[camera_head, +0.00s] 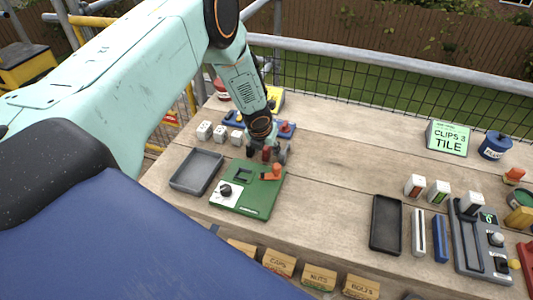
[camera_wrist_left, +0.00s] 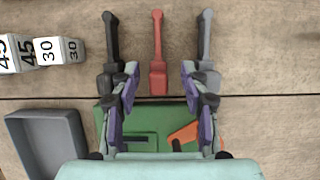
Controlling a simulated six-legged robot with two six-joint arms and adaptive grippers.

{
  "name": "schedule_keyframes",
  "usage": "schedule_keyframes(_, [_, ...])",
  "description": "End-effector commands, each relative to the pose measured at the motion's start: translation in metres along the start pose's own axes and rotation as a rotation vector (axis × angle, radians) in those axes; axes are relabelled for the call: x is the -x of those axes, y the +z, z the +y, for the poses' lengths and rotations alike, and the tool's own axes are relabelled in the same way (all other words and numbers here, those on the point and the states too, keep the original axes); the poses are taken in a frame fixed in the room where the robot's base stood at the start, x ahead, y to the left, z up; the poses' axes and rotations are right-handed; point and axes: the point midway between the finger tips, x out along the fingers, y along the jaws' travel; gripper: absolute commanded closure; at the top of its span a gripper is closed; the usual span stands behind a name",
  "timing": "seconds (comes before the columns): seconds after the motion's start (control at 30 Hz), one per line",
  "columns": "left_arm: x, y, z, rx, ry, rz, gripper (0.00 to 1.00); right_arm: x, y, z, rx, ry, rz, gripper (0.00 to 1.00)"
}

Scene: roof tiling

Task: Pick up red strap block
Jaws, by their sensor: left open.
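The red strap block (camera_wrist_left: 158,78) lies on the wooden table in the left wrist view, its thin stem pointing up the picture. A black strap block (camera_wrist_left: 110,80) lies to its left and a grey one (camera_wrist_left: 207,78) to its right. My left gripper (camera_wrist_left: 159,72) is open, its fingers on either side of the red block with gaps between. In the head view my left gripper (camera_head: 267,153) points down just behind the green board; it hides much of the blocks there. I cannot tell the fingertips' height above the table. My right gripper is not in view.
The green board (camera_head: 262,203) with an orange part (camera_head: 272,172) lies just in front of the gripper. A grey tray (camera_head: 197,171) stands left of it, near several white numbered blocks (camera_head: 205,131). A black tray (camera_head: 386,224) stands at right. The table's middle is clear.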

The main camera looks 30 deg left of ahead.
Motion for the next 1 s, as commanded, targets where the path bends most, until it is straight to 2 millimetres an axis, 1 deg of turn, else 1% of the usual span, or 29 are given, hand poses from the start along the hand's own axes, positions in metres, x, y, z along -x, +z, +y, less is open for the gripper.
schedule_keyframes(0.17, [0.0, -0.0002, 0.0001, 0.0, 0.0, 0.0, 0.56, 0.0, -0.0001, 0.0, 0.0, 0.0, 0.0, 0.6])
schedule_keyframes(0.6, [0.0002, -0.0002, 0.0001, 0.0, 0.0, 0.001, 0.93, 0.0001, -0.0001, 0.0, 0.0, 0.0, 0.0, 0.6])
schedule_keyframes(0.7, [0.0002, -0.0002, 0.0001, 0.0, 0.0, 0.0, 1.0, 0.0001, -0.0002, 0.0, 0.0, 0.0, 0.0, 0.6])
schedule_keyframes(1.0, [0.0, -0.0007, 0.0003, 0.0, 0.0, 0.001, 1.0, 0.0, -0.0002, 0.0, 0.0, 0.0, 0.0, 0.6])
